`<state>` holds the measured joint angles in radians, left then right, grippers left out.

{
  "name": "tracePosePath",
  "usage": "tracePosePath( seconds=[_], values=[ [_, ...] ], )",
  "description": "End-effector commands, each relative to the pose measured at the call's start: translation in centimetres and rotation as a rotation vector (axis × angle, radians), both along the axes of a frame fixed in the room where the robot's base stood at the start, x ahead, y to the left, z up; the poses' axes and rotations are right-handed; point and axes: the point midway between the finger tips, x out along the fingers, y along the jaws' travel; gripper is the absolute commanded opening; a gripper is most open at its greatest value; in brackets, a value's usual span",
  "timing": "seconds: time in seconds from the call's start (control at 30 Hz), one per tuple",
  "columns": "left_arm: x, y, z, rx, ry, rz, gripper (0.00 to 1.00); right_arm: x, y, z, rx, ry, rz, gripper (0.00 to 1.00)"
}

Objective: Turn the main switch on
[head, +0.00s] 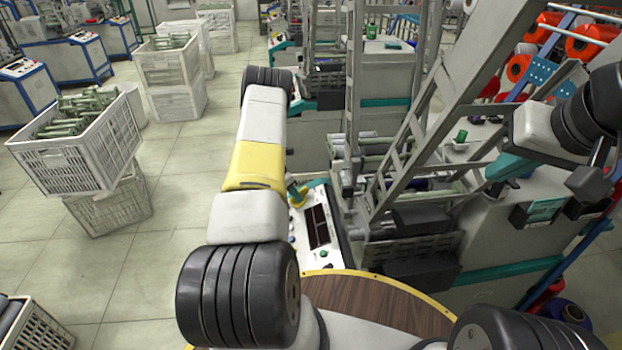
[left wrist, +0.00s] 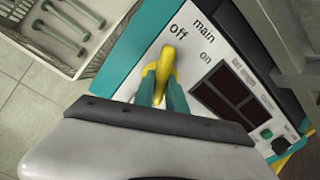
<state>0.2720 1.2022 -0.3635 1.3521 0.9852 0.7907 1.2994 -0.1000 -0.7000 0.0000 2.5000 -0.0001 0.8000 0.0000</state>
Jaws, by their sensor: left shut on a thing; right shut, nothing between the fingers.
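The main switch is a yellow handle (left wrist: 167,60) on the white control panel (left wrist: 222,68), marked "main", "Off" and "on". In the left wrist view its visible end points up toward the "Off" label. My left gripper (left wrist: 160,80) has its teal fingers closed around the handle. In the head view my left gripper (head: 297,192) is at the panel's far left corner, and the switch is mostly hidden there by the gripper. My right gripper (head: 494,178) is shut and empty, held over the machine at the right.
The panel carries dark displays (head: 317,226) and a green button (left wrist: 266,133). The machine's grey metal frame (head: 420,130) rises just right of it. A white crate of bobbins (head: 95,165) stands at the left. A round wooden top (head: 375,300) is in front.

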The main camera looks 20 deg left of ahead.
Motion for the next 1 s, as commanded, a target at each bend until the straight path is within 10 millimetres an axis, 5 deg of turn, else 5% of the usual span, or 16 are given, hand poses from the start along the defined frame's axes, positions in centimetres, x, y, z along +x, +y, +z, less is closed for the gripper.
tracePosePath(
  seconds=[1.0],
  values=[
    [-0.18,0.08,-0.01,0.155,-0.317,-0.755,0.0,0.0,0.0,0.0,0.0,0.0,0.0,0.0]
  ],
)
